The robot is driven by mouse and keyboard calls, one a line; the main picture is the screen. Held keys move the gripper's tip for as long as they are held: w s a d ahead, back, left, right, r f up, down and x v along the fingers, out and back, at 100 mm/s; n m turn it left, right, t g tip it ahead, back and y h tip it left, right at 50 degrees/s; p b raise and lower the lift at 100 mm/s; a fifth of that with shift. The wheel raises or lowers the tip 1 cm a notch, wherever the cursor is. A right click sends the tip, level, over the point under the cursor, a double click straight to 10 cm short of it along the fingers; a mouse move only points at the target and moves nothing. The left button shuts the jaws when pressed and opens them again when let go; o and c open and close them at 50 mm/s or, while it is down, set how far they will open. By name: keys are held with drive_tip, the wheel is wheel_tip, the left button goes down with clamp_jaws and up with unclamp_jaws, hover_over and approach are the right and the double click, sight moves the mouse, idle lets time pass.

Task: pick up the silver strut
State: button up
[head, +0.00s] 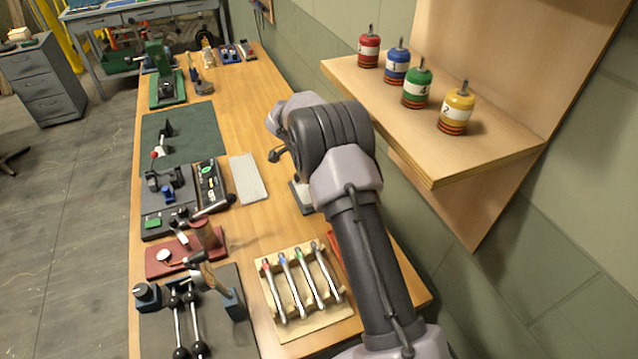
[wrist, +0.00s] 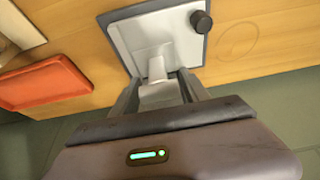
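Several struts lie side by side in a pale wooden rack (head: 283,331) at the front of the bench in the head view. Three have red, blue and green ends. The rightmost one, with a plain grey end, looks like the silver strut (head: 327,273). My gripper (wrist: 160,88) shows in the wrist view with its two fingers apart. A pale post (wrist: 157,67) on a white plate (wrist: 125,38) shows between and beyond the fingers; I cannot tell whether they touch it. The silver strut is not in the wrist view. In the head view my arm hides the gripper's fingers.
A shelf (head: 430,165) with several coloured canisters stands right of my arm. An orange-red tray (wrist: 45,83) lies left of the gripper. A ribbed grey plate (head: 247,179) and several fixtures stand left on the bench. Bare wood lies behind the rack.

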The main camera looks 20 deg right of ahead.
clamp_jaws()
